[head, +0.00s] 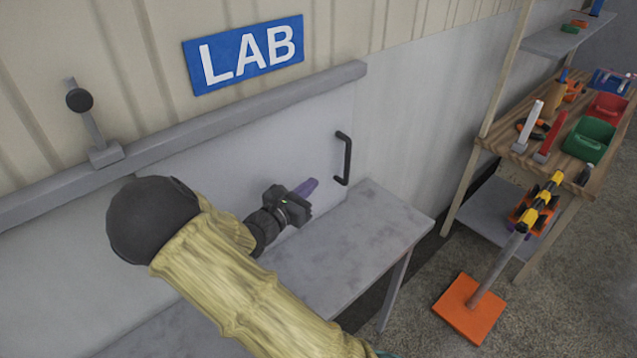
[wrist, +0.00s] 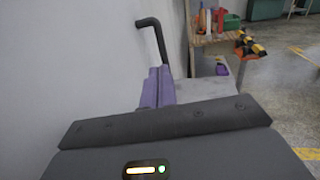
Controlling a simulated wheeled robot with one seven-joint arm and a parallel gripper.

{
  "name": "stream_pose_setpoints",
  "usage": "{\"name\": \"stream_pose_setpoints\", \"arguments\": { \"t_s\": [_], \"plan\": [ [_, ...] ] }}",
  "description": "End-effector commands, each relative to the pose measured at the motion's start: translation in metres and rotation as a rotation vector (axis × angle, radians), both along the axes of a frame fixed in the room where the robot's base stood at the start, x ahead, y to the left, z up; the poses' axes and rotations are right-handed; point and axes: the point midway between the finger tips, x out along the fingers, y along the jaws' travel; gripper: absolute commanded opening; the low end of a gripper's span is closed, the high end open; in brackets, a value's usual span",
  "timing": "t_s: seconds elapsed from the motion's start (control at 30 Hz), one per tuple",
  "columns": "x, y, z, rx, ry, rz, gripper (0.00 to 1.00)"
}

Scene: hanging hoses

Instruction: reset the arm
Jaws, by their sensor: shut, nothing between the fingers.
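My arm reaches in from the bottom of the head view, with a pale yellow ribbed sleeve and a dark round joint. My gripper (head: 306,188) has purple fingers and is shut with nothing in it. It is above the grey bench, near the pale wall panel and to the left of the black door handle (head: 344,158). In the wrist view the purple fingers (wrist: 157,87) lie together, and the black handle (wrist: 154,38) shows just beyond them. I cannot tell the exact gap to the handle; no contact is clear.
The grey bench (head: 375,222) runs below the gripper. A grey rail (head: 250,107) crosses the wall under a blue LAB sign (head: 243,54). At right stand a wooden shelf with tools and bins (head: 590,138) and a post on an orange base (head: 467,308).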

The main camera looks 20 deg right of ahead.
Motion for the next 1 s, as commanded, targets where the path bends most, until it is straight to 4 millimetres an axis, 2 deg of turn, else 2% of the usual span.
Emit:
{"name": "stream_pose_setpoints", "arguments": {
  "t_s": [0.4,0.57,0.67,0.8,0.9,1.0],
  "plan": [
    [0.000,0.000,0.000,0.001,0.001,-0.001,0.00],
    [-0.012,-0.017,-0.004,0.063,-0.005,-0.066,0.00],
    [-0.034,-0.039,-0.014,0.187,-0.020,-0.181,0.00],
    [-0.083,-0.062,-0.035,0.450,-0.072,-0.408,0.00],
    [-0.117,-0.064,-0.049,0.649,-0.125,-0.571,0.00],
    [-0.147,-0.057,-0.058,0.843,-0.194,-0.725,0.00]
  ]
}}
